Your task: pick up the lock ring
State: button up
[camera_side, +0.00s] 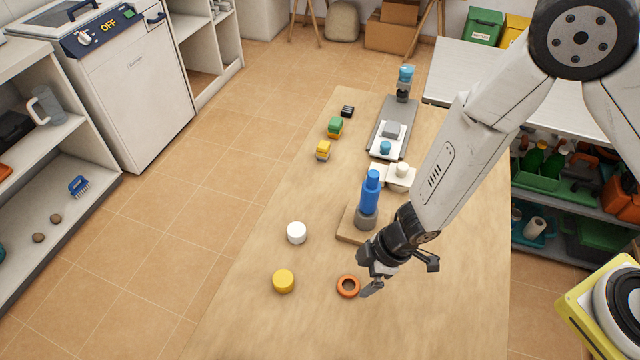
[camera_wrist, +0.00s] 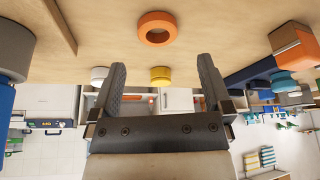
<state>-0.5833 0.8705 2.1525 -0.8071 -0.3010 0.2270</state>
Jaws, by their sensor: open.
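The lock ring, which I take to be the orange ring (camera_side: 348,294), lies flat on the wooden table near its front. In the wrist view the orange ring (camera_wrist: 157,41) shows at the top, beyond and between the fingertips, with its hole visible. My gripper (camera_side: 373,287) is just right of the ring in the side view, pointing down. In the wrist view my gripper (camera_wrist: 161,66) has its two dark fingers wide apart with nothing between them. The exact gap between fingertips and ring cannot be told.
A yellow cylinder (camera_side: 283,281) and a white cylinder (camera_side: 297,233) stand left of the ring. A blue-topped grey piece (camera_side: 370,194) stands on a wooden board (camera_side: 350,226) behind my gripper. The table (camera_side: 260,325) is bare in front.

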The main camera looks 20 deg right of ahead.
aim_at(347, 288)
jog(key=shift+a+f, duration=0.1)
jog(key=shift+f, duration=0.1)
jog(key=shift+w+f, duration=0.1)
jog(key=shift+f, duration=0.05)
jog(key=shift+x, duration=2.45)
jog(key=c, duration=1.2)
